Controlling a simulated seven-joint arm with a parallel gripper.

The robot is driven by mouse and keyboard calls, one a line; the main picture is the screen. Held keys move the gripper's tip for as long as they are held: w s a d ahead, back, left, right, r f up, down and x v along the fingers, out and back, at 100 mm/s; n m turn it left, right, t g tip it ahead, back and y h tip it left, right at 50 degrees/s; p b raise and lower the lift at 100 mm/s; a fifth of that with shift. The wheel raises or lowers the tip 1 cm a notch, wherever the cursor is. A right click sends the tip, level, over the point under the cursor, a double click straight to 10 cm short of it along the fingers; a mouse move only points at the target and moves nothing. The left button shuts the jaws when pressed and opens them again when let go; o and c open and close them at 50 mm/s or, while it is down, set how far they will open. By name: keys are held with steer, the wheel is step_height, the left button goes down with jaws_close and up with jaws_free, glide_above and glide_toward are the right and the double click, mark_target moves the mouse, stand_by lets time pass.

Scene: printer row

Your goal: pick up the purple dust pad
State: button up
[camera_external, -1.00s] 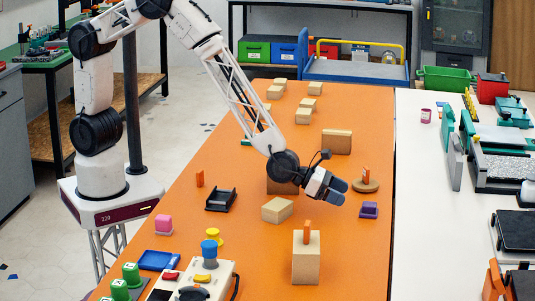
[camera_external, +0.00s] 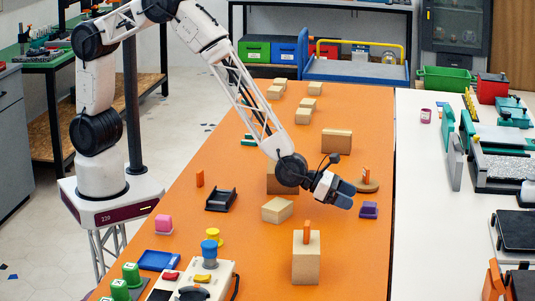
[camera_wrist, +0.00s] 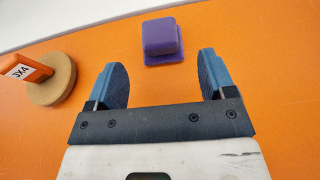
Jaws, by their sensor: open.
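The purple dust pad (camera_external: 369,210) lies on the orange table near its right edge. In the wrist view the pad (camera_wrist: 161,38) is a purple block on a wider purple base, ahead of the fingertips and roughly between their lines. My gripper (camera_external: 345,194) is just left of the pad in the external view, tilted down toward the table. In the wrist view my gripper (camera_wrist: 160,68) has its two blue fingers wide apart with nothing between them. The pad is apart from both fingers.
A round wooden disc (camera_wrist: 57,86) with an orange tagged piece (camera_wrist: 24,70) stands left of the fingers in the wrist view. A wooden block with an orange piece on top (camera_external: 306,262) stands nearer the camera. Orange table (camera_external: 355,245) around the pad is clear.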

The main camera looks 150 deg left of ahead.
mark_target(365, 203)
steer(key=shift+x, duration=2.55)
steer(key=shift+r, duration=0.1)
steer(key=c, duration=0.8)
steer(key=shift+o, duration=0.2)
steer(key=shift+r, duration=0.1)
step_height(365, 203, up, 10)
